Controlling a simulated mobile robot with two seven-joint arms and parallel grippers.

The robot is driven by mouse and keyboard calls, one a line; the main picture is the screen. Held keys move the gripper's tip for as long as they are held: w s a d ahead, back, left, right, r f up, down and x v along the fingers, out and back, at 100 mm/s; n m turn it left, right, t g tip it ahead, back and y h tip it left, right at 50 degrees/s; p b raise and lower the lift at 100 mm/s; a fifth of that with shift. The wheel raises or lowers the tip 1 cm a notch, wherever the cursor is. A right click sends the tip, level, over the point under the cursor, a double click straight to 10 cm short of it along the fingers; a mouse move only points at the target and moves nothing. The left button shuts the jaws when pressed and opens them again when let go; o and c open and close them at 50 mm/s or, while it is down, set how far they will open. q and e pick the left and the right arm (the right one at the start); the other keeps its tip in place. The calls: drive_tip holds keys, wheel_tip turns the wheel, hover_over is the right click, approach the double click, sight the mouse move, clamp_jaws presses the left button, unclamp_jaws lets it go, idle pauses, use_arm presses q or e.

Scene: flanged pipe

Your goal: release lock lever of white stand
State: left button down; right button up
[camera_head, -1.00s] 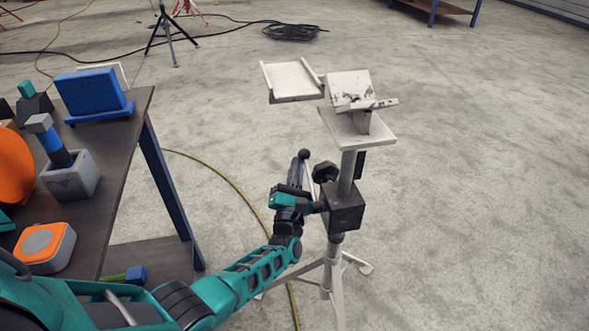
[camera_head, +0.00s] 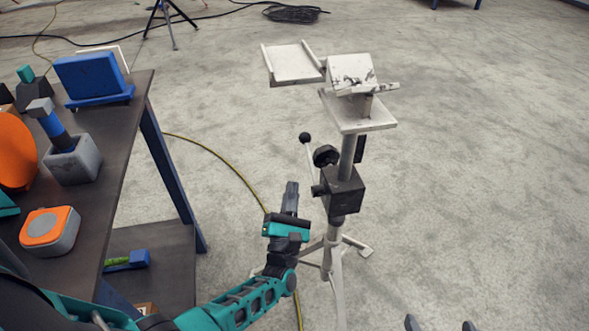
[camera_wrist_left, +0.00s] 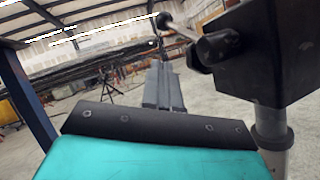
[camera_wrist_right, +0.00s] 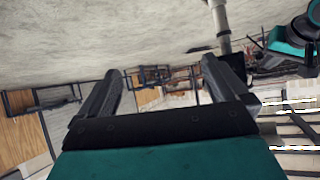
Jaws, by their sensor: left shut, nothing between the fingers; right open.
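The white stand (camera_head: 347,156) stands upright on the floor, right of the table. Its black clamp block (camera_head: 342,192) carries a lock lever (camera_head: 309,156), a thin rod pointing up with a black ball end. A black knob (camera_head: 325,155) sits beside it. My left gripper (camera_head: 291,187) is shut and empty, below and left of the lever, apart from it. In the left wrist view, the ball end (camera_wrist_left: 163,21) is beyond the shut fingers (camera_wrist_left: 164,70). My right gripper (camera_head: 440,322) is open and empty at the bottom edge; its fingers also show in the right wrist view (camera_wrist_right: 163,70).
A dark table (camera_head: 120,150) stands at the left with a blue block (camera_head: 88,75), a grey holder (camera_head: 73,160) and an orange-and-grey device (camera_head: 50,230). A yellow cable (camera_head: 215,160) runs across the floor behind my left arm. The floor right of the stand is clear.

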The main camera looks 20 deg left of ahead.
use_arm(q)
drive_tip(key=v, duration=0.2)
drive_tip(key=shift+s+d+f, duration=0.1)
drive_tip(key=shift+s+f, duration=0.05)
drive_tip(key=shift+s, duration=0.1)
idle(0.4)
